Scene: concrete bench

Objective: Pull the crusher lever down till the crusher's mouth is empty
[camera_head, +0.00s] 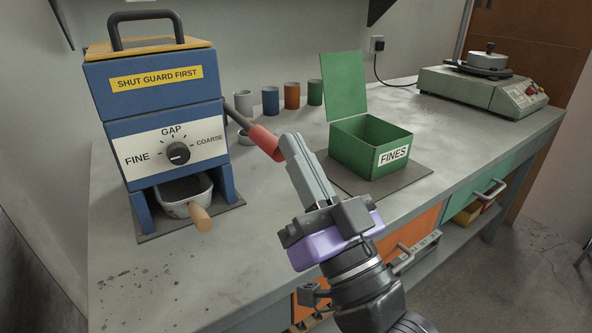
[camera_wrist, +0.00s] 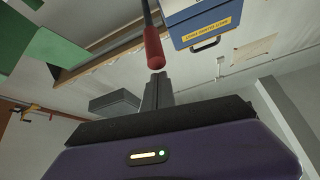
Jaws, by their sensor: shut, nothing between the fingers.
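The blue crusher (camera_head: 165,110) stands at the left of the bench, its yellow-orange top guard (camera_head: 150,50) lying shut, so the mouth is hidden. Its lever ends in a red grip (camera_head: 266,142), sloping down to the right from the crusher's side. The red grip also shows in the wrist view (camera_wrist: 154,48). My gripper (camera_head: 291,143) is shut and empty, its fingertips right at the grip's lower end. In the wrist view the fingertips (camera_wrist: 156,78) are just beside the grip's end; I cannot tell whether they touch. A pan (camera_head: 187,196) with a wooden handle sits under the crusher.
An open green FINES box (camera_head: 371,148) stands on a dark mat to the right of my gripper. Several coloured cups (camera_head: 292,96) line the back of the bench. A grey-green machine (camera_head: 483,88) is at the far right. The front left bench top is clear except for dark crumbs.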

